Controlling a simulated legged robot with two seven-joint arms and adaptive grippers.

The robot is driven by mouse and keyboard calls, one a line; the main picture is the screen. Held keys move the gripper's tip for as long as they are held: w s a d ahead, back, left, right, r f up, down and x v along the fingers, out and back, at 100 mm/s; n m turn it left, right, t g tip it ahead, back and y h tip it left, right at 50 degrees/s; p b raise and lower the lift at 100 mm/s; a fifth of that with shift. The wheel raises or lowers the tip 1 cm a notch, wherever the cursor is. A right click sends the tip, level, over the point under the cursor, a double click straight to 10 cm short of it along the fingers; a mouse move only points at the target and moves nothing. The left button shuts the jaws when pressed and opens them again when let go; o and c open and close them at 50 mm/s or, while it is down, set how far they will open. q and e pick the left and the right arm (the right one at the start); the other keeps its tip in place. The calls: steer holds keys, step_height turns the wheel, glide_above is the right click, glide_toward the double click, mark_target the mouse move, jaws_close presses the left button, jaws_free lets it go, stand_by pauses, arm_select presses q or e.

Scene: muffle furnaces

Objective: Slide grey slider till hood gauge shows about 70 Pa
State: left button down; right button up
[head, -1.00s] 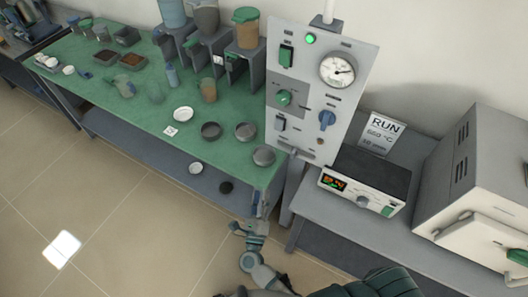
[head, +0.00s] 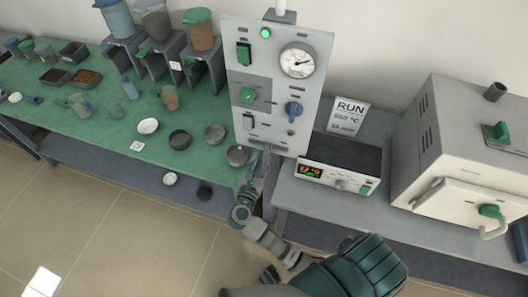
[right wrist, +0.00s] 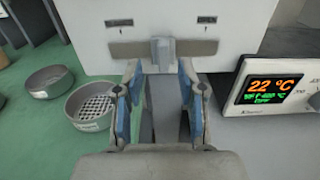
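The control panel (head: 273,85) stands upright at the back of the benches. Its round hood gauge (head: 297,60) shows in the head view, but its numbers are too small to read. The grey slider (right wrist: 162,54) sits near the middle of a horizontal slot low on the panel in the right wrist view. In the head view my right gripper (head: 259,161) is just below the panel's lower edge and partly covers the slider area. In the right wrist view my right gripper (right wrist: 162,98) is open and empty, its blue-padded fingers apart in front of the slider. My left gripper is out of view.
A controller box (head: 341,164) stands right of the gripper, and a furnace (head: 465,150) farther right. A grey dish (right wrist: 52,83) and a sieve (right wrist: 92,105) sit on the green bench at left.

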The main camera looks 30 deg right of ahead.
mark_target(266, 152)
steer(key=x, duration=0.3)
steer(key=shift+w+d, duration=0.15)
steer(key=shift+d, duration=0.25)
steer(key=shift+w+d+f, duration=0.1)
steer(key=shift+d+f, duration=0.05)
steer(key=shift+d, duration=0.25)
steer(key=shift+a, duration=0.25)
jaws_close()
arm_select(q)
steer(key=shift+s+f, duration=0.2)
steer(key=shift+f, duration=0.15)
arm_select(e)
steer(key=shift+d, duration=0.2)
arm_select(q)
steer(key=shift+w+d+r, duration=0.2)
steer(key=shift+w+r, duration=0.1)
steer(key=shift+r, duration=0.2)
arm_select(e)
jaws_free()
